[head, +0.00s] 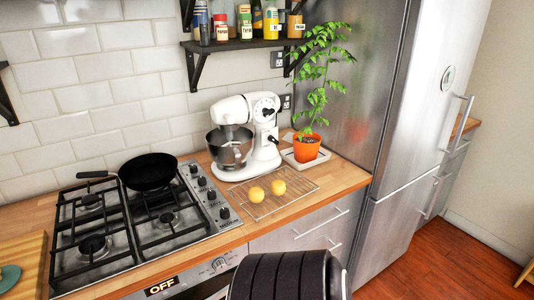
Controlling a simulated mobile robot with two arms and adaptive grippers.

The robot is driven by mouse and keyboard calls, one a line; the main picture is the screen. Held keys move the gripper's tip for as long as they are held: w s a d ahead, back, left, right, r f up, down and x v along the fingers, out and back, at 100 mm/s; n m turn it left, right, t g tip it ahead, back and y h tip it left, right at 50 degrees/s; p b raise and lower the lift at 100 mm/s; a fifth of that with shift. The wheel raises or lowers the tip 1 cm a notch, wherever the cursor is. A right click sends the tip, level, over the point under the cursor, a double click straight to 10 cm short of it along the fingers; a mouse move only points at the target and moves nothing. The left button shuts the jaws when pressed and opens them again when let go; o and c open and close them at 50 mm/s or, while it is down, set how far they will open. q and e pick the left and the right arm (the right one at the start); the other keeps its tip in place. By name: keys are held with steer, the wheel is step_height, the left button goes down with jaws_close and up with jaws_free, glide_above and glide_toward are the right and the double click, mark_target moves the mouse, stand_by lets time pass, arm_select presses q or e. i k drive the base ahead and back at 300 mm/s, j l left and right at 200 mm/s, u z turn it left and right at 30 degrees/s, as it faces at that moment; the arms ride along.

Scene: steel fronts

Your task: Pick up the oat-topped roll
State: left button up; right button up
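Two small round yellow-gold items lie on a wire cooling rack (300,191) on the wooden counter, to the right of the stove. One round item (256,194) is on the left and the other round item (278,187) is slightly farther back on the right. They look apart or nearly touching. They are too small to tell whether either is a roll topped with oats. Neither of my grippers shows. A black ribbed part, probably of my own arm, fills the bottom centre in front of the counter.
A white stand mixer (249,138) stands behind the rack. A potted plant (306,148) on a white tray is at the back right, beside the steel fridge (400,130). The gas stove (140,215) holds a black pan (149,171). A shelf with bottles (245,44) hangs above.

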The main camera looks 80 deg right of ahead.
mark_target(256, 195)
steer(key=z, duration=2.45)
steer(key=l+u, duration=0.35)
steer(key=l, duration=1)
